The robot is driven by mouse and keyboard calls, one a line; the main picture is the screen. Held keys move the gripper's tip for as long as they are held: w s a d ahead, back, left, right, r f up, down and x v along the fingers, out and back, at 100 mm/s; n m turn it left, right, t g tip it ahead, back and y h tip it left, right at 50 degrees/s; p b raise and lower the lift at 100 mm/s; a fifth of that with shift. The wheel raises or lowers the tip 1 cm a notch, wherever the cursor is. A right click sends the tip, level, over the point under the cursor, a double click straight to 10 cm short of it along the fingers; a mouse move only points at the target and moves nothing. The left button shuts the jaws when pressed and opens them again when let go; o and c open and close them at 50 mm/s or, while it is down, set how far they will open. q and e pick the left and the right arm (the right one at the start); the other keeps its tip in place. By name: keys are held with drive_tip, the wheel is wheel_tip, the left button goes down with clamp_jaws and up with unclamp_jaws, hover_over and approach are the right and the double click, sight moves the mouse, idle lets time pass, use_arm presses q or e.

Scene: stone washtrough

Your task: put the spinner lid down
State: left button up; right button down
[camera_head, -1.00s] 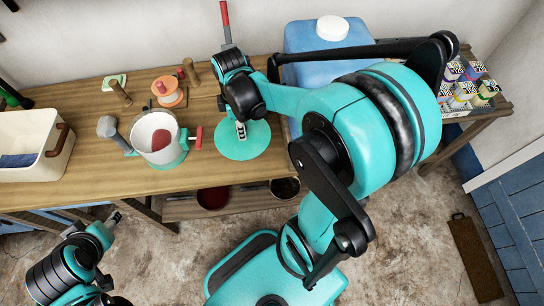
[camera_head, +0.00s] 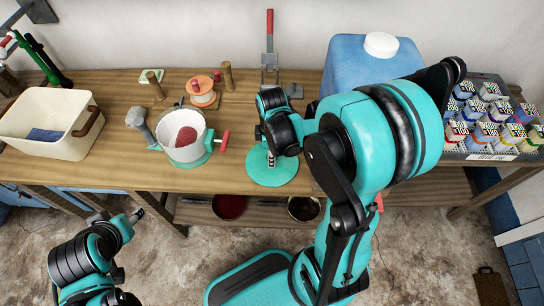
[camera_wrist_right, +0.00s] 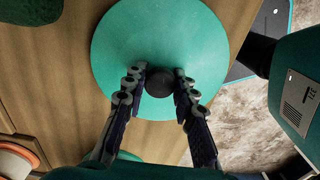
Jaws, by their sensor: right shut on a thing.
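The spinner lid (camera_head: 271,173) is a flat teal disc near the front of the wooden bench. It shows large in the wrist view (camera_wrist_right: 115,65), with a dark round knob (camera_wrist_right: 158,82) at its middle. My right gripper (camera_head: 270,158) is over the lid, its fingers on both sides of the knob. I cannot tell whether the lid touches the bench or hangs just above it. A white bowl (camera_head: 170,152) with a teal base and a red handle stands left of the lid, with a reddish thing inside. My left gripper (camera_head: 137,216) is low at the left, apart from everything; its jaws are too small to judge.
A blue jug (camera_head: 345,72) with a white cap stands right behind the lid. A cream basin (camera_head: 75,147) is at the left. Wooden pegs and an orange spool (camera_head: 201,100) stand behind the bowl.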

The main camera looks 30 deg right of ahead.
drive_tip(key=shift+f, duration=0.25)
drive_tip(key=c, duration=1.2)
unclamp_jaws()
drive_tip(key=shift+r, duration=0.1)
drive_tip(key=shift+r, duration=0.1)
drive_tip(key=shift+r, duration=0.35)
wheel_tip(320, 180, up, 11)
drive_tip(key=p, duration=0.5)
drive_tip(key=shift+s+a+r+m+t, duration=0.85)
drive_tip(key=shift+a+r+m+t, duration=0.35)
drive_tip(key=shift+m, duration=0.75)
drive_tip(key=shift+s+a+r+m+t, duration=0.85)
drive_tip(key=shift+a+r+m+t, duration=0.3)
drive_tip(key=shift+m, duration=0.75)
drive_tip(key=shift+s+a+r+m+t, duration=0.85)
drive_tip(key=shift+a+r+m+t, duration=0.3)
drive_tip(key=shift+m, duration=0.8)
